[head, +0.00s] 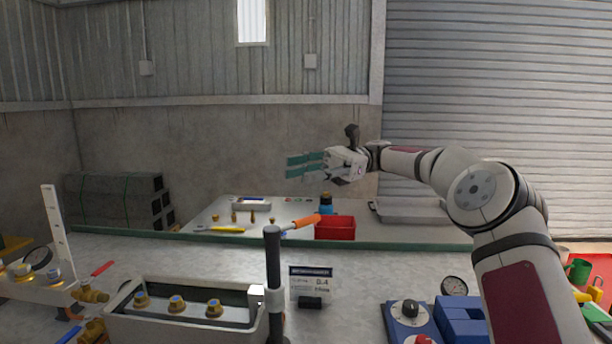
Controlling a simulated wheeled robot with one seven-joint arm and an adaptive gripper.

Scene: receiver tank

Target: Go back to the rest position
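My gripper (300,166) is in the upper middle of the head view, at the end of my arm, which reaches in from the right. Its two teal fingers point left and stand apart, with no object visible between them. It is raised above the benches, in front of the concrete wall, and touches nothing that I can see.
Below it, a back bench holds a red bin (335,229), brass fittings and a yellow-handled tool (220,229).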

